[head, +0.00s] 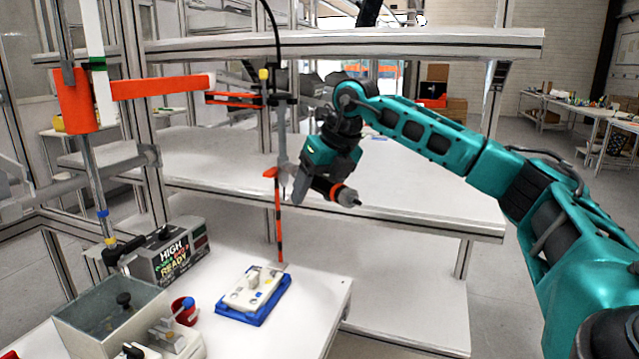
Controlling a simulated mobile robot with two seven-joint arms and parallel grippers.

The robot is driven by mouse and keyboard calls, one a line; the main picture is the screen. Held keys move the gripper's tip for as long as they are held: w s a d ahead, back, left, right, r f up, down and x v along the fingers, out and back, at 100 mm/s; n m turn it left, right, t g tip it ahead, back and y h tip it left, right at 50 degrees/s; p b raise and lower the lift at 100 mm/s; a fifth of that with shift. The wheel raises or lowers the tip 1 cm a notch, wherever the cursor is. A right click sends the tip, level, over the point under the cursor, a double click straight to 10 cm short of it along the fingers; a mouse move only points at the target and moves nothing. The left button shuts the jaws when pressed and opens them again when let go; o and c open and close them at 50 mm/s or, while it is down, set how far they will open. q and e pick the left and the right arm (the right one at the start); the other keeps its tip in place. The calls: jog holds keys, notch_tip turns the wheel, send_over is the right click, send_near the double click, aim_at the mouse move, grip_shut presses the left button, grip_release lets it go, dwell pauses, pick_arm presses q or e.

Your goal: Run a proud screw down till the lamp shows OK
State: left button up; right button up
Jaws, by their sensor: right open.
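A driver (281,135) hangs upright from a cable on a jointed arm, with an orange lever at its side. Its red-and-black striped shaft (279,225) reaches down to the back edge of a white workpiece (250,289) in a blue fixture (240,317). I cannot tell whether the tip touches, and no single screw is clear. A grey box (186,251) reads HIGH and READY. My right gripper (296,182) is open beside the driver, just right of the orange lever; contact is unclear. A black, orange and grey piece sticks out beside it. My left gripper is not in view.
A grey open bin (110,308) and a red cup (184,311) stand left of the fixture. An orange beam (160,86) crosses at upper left. Metal posts and white shelves stand behind. The bench right of the fixture is clear.

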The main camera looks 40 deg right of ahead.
grip_shut()
jog(key=shift+c, duration=2.4)
grip_release()
jog(key=shift+r, duration=0.1)
grip_shut()
